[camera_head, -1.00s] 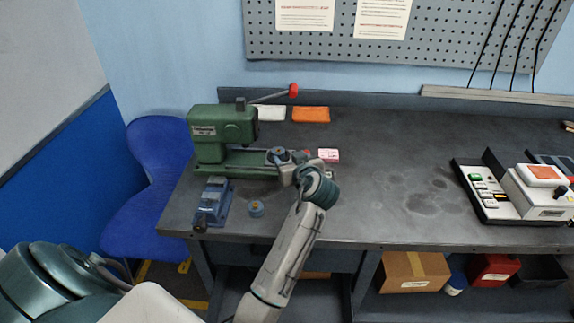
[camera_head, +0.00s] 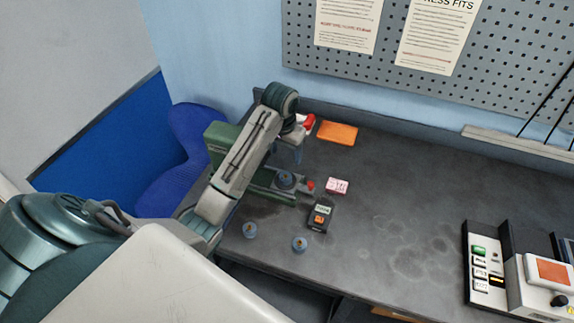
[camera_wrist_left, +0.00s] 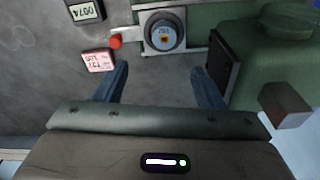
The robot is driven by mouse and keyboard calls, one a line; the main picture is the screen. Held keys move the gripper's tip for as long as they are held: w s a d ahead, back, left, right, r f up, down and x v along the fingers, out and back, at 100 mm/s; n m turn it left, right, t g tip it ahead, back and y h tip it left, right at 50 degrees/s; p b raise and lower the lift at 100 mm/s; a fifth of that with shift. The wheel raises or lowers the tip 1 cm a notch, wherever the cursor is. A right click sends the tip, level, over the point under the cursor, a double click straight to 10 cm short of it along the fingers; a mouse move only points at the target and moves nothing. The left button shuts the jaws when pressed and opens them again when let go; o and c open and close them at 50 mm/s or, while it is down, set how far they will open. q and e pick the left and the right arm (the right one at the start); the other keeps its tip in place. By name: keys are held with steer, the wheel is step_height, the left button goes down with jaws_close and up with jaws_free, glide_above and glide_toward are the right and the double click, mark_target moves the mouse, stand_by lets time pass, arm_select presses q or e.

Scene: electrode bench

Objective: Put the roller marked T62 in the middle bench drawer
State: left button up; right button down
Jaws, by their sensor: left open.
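A blue roller (camera_head: 285,180) sits on the green press's base in the head view. It also shows at the top of the left wrist view (camera_wrist_left: 165,31), with a small mark that I cannot read surely. Two more blue rollers, one (camera_head: 250,230) on the left and one (camera_head: 300,243) on the right, stand near the bench's front edge, their marks unreadable. My left gripper (camera_head: 298,143) is raised by the press's red-ended lever; its fingers (camera_wrist_left: 160,84) are apart with nothing between them. The middle drawer cannot be made out. My right gripper is out of view.
The green press (camera_head: 218,135) is partly hidden by my left arm. A dark gauge (camera_head: 320,216), a pink-and-white block (camera_head: 337,186) and an orange tray (camera_head: 337,132) lie nearby. A control box (camera_head: 530,285) stands at the right. The mid-bench (camera_head: 400,190) is clear.

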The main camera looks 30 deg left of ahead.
mark_target(286, 176)
arm_select(q)
steer(key=f+b, duration=0.3)
steer(key=shift+s+a+f, duration=0.1)
steer(key=shift+s+a, duration=0.05)
steer(key=shift+s, duration=0.05)
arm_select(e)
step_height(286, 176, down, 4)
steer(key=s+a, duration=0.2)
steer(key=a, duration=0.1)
arm_select(q)
steer(key=f, duration=0.1)
steer(key=f+p, duration=0.1)
steer(key=f, duration=0.1)
steer(key=shift+w, duration=0.4)
steer(key=f+p, duration=0.2)
steer(key=f, duration=0.1)
steer(key=shift+a+f, duration=0.2)
steer(key=shift+f, duration=0.05)
steer(key=shift+w+f, duration=0.15)
steer(key=shift+f, duration=0.3)
steer(key=shift+c, duration=0.4)
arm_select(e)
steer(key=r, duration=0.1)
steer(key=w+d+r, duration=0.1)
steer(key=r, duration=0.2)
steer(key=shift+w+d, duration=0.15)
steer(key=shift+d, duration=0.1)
